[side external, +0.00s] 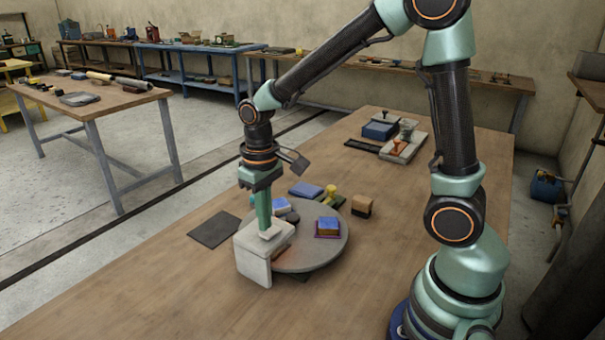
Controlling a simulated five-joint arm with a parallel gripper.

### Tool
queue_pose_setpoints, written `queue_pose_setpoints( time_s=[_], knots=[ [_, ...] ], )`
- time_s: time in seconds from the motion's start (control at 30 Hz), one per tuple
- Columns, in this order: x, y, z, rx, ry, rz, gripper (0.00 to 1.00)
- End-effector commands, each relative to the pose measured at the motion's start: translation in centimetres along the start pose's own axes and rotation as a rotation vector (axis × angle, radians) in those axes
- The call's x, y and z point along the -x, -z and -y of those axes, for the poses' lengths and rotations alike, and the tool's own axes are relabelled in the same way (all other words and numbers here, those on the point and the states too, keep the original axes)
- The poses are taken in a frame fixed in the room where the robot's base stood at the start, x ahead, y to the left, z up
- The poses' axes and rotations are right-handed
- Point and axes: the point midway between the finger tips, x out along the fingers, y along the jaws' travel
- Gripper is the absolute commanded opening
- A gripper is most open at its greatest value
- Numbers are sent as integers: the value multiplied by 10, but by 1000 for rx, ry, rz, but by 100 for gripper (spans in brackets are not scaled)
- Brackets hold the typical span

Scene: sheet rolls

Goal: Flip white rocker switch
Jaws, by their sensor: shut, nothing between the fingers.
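A white box-like fixture (252,262) stands at the left front edge of a round grey disc on the wooden table. A small pale piece (270,234) shows on its top, which looks like the white rocker switch. My gripper (265,228) points straight down with its fingers shut and empty. The fingertips are at the top of the white fixture, at or just above the pale piece. I cannot tell whether they touch it. The fingers hide part of the fixture's top, and which way the rocker is tilted cannot be seen.
The round grey disc (303,262) also carries a purple-and-blue block (328,227) and a blue piece (281,205). A dark flat mat (214,230) lies left. The table's front is clear.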

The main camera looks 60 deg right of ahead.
Motion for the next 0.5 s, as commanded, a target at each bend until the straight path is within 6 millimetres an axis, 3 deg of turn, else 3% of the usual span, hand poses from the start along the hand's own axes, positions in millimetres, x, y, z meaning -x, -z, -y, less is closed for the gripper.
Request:
queue_pose_setpoints(
  time_s=[0.5],
  knots=[
    [-8, 0, 0, 0, 0, 2, 0]
  ],
)
